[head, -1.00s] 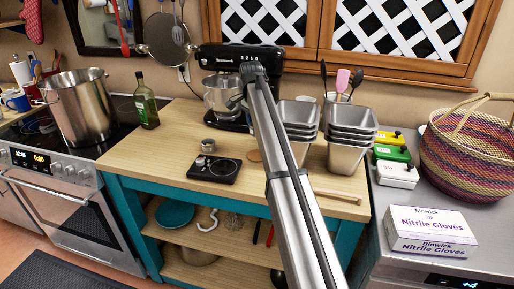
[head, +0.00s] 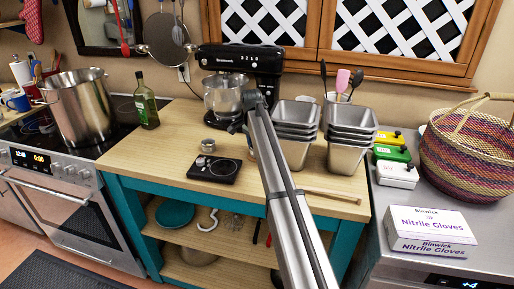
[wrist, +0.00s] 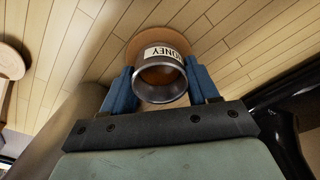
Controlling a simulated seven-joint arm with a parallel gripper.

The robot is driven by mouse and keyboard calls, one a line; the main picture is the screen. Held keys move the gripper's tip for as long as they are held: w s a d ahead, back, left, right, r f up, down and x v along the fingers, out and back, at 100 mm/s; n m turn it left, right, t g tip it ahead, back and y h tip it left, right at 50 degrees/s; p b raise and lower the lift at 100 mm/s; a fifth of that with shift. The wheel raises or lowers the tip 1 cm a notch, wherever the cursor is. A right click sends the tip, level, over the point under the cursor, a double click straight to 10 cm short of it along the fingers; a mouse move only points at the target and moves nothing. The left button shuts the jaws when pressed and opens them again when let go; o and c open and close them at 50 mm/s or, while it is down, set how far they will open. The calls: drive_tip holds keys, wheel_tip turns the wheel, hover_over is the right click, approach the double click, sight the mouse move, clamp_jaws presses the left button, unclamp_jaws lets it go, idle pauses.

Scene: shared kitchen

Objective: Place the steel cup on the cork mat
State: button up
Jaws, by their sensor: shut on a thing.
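The steel cup (wrist: 160,98) shows in the wrist view, with a shiny rim, a brown inside and a label reading "HONEY". My gripper (wrist: 160,84) has its blue fingers shut on both sides of it. A round brown cork mat (wrist: 137,46) lies on the wooden top directly behind the cup in this view, partly covered by it. I cannot tell whether the cup touches the mat.
A small steel tin (head: 208,146) and a black scale (head: 214,168) stand left of my arm on the wooden counter (head: 160,150). Stacked steel pans (head: 296,115) stand close on the right. A stand mixer (head: 240,65) is behind. A rolling pin (head: 332,194) lies near the front edge.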

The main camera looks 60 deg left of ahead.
drive_tip(key=o, duration=1.2)
drive_tip(key=shift+f, duration=0.15)
wheel_tip(320, 180, up, 12)
drive_tip(key=s, duration=0.1)
drive_tip(key=shift+s+d, duration=0.15)
drive_tip(key=shift+s, duration=0.05)
